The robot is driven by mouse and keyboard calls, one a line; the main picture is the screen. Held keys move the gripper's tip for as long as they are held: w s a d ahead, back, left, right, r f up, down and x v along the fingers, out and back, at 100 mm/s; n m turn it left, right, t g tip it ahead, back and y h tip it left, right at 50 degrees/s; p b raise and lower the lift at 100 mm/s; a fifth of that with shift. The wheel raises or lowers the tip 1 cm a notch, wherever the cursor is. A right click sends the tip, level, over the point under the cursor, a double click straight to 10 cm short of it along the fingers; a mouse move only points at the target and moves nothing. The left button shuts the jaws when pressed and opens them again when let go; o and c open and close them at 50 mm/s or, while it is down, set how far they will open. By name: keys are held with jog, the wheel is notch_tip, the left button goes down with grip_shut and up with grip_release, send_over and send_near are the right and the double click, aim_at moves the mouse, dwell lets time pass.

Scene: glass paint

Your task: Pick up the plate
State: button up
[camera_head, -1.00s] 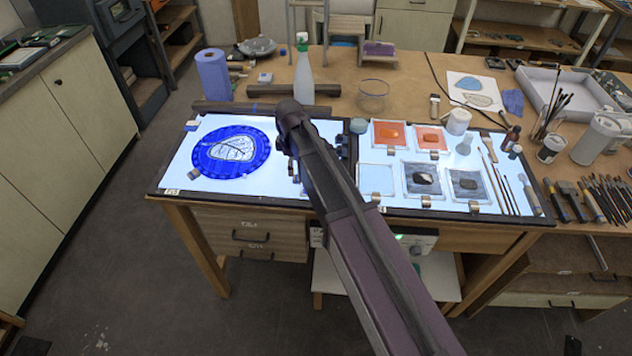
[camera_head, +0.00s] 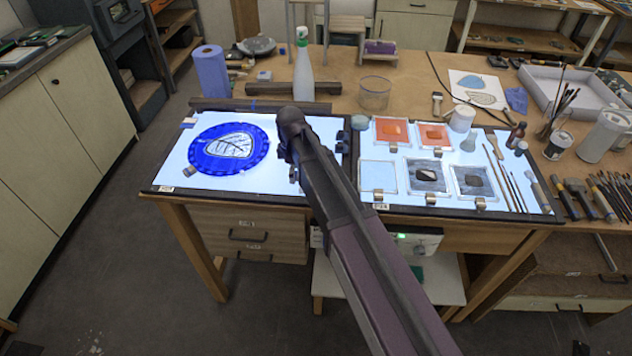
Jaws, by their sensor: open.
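The plate (camera_head: 258,148) is round and bright blue, with a pale leaf shape outlined in dark lines at its middle. It lies flat on the left part of the lit panel (camera_head: 182,158) on the workbench. My arm reaches in from the lower right. My gripper (camera_head: 292,172), at its end, is small and dark and mostly hidden by the arm's own links. It is open, just right of the plate in the picture and apart from it. Its height above the panel is hard to tell.
A green-topped spray bottle (camera_head: 303,75), a blue paper roll (camera_head: 211,73) and a glass jar (camera_head: 375,93) stand behind the panel. Dark bars edge its back. Framed glass squares (camera_head: 391,131), brushes and pots crowd the right side. Floor (camera_head: 120,270) at front left is clear.

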jog(key=shift+f, duration=0.15)
dwell(0.5)
grip_shut()
